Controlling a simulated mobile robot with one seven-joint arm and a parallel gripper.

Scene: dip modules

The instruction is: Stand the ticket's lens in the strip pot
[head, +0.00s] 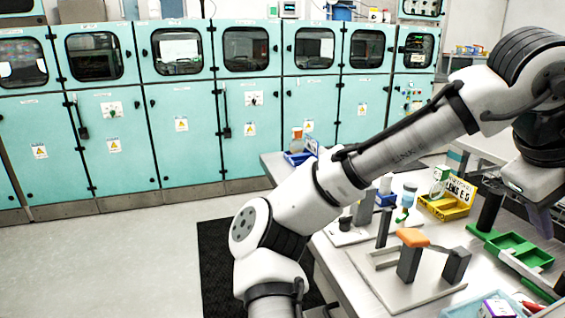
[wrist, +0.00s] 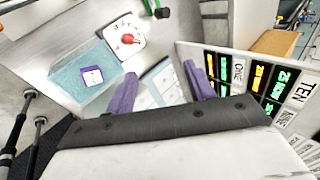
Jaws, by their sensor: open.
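I cannot tell which item is the lens or which is the strip pot. A small blue-capped vessel (head: 408,194) with a green lower part stands left of the yellow tray (head: 447,209). My gripper (wrist: 162,88) has purple fingers spread wide, open and empty, with a pale sheet or tray in view beyond them. In the head view one purple finger shows at the right edge, above the table.
A grey stand with an orange-topped block (head: 412,237) occupies the table front. Green trays (head: 520,248) lie at right.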

